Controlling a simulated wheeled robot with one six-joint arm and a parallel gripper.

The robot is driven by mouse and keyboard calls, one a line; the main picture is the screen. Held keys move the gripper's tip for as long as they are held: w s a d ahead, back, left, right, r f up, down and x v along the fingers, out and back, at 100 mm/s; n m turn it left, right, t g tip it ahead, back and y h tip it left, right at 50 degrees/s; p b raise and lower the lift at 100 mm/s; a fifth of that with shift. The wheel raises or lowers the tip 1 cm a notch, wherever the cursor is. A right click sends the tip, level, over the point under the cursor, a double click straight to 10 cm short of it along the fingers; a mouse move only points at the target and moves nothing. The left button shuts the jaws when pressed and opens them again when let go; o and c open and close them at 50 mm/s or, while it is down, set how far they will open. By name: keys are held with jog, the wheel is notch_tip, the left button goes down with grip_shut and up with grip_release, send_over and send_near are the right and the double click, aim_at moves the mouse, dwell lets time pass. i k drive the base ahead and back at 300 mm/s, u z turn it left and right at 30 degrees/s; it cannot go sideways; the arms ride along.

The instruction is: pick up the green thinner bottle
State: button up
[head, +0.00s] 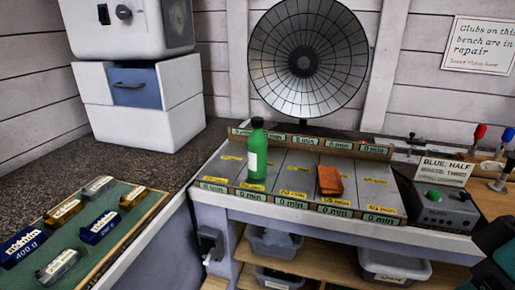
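The green thinner bottle (257,155) stands upright on the grey laned rack in the middle of the head view. A dark and teal part of my arm shows at the lower right edge, well away from the bottle. My gripper's fingers do not show in this view.
The laned rack (370,190) also holds an orange-brown block (330,180) right of the bottle. A round dish heater (308,62) stands behind. A grey box with a green button (436,196) is at right. Several small blocks lie on a green mat (112,232) at left.

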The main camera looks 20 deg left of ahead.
aim_at(256, 141)
jog(key=z, duration=0.05)
jog(key=k, duration=0.5)
jog(key=u, duration=1.05)
jog(key=i, duration=1.2)
jog(key=z, duration=0.4)
